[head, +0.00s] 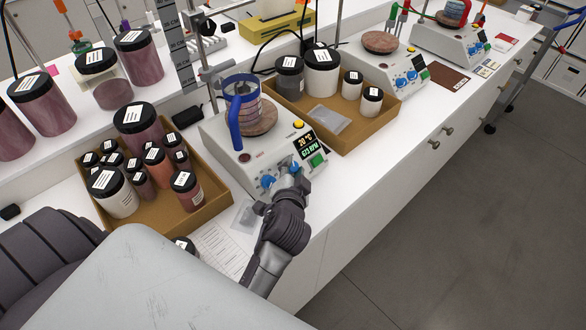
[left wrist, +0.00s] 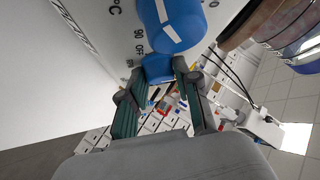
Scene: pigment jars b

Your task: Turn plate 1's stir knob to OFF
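The nearest stirring hotplate (head: 222,152) is white, with a lit display (head: 309,145) showing 20 °C and 673 RPM. A blue-handled beaker (head: 243,108) stands on its round top. My right gripper is out of view.
A cardboard tray of small jars (head: 222,190) stands left of the hotplate. Another tray with jars (head: 345,138) stands right of it. Two more hotplates, one in the middle (head: 365,62) and one farther back (head: 445,42), line the bench. The floor in front is clear.

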